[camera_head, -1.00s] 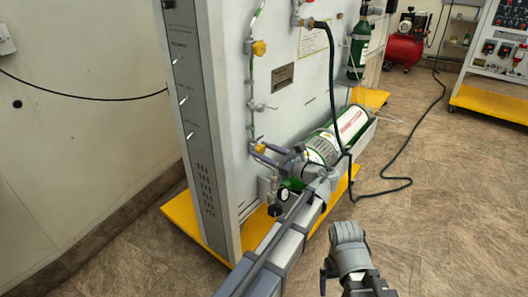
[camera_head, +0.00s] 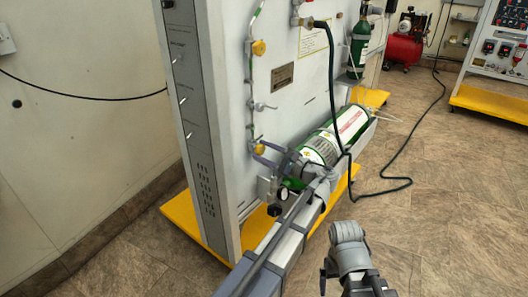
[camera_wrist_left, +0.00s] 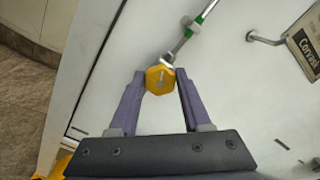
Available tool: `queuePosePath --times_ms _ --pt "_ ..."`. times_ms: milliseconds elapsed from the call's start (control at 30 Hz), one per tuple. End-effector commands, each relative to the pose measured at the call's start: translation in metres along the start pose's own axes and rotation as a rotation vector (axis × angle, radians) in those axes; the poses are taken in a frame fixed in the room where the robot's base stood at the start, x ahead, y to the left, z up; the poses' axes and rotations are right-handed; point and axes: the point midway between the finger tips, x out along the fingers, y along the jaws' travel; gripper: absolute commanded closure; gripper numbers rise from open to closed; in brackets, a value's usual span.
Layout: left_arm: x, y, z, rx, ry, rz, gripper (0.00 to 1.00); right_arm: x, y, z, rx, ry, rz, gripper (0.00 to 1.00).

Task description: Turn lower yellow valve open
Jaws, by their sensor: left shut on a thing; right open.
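The lower yellow valve (camera_head: 259,149) is a small yellow knob low on the panel's front, at the bottom of a thin green-and-silver pipe. In the left wrist view the yellow valve (camera_wrist_left: 160,79) is a hexagonal knob held between the two purple-grey fingertips. My left gripper (camera_head: 261,150) is shut on it, and its fingers also show in the left wrist view (camera_wrist_left: 159,87). My right gripper (camera_head: 323,276) is low in the head view, over the floor, away from the panel; it is open and holds nothing visible.
A green-and-white cylinder (camera_head: 338,137) lies to the right of my left gripper. A black hose (camera_head: 334,90) hangs down to the floor.

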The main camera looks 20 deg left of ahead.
Motion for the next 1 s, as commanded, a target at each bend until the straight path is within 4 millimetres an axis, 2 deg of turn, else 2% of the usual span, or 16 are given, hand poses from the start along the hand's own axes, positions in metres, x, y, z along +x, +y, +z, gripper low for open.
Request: queuePosePath --times_ms 400,433,667,1000 --pt "-0.0002 0.0006 0.0001 -0.045 0.0 0.001 1.0 0.0002 0.0 0.0 0.0 0.0 0.0 0.07" --pt "-0.0002 0.0006 0.0001 -0.045 0.0 0.001 0.48 0.0002 0.0 0.0 0.0 0.0 0.0 0.07" --pt "-0.0002 0.0004 0.0001 -0.044 0.0 0.0 0.23 0.0001 0.0 0.0 0.0 0.0 0.0 0.07" --pt "-0.0001 0.0005 0.0002 -0.044 0.0 0.0 0.22 0.0001 0.0 0.0 0.0 0.0 0.0 0.07"
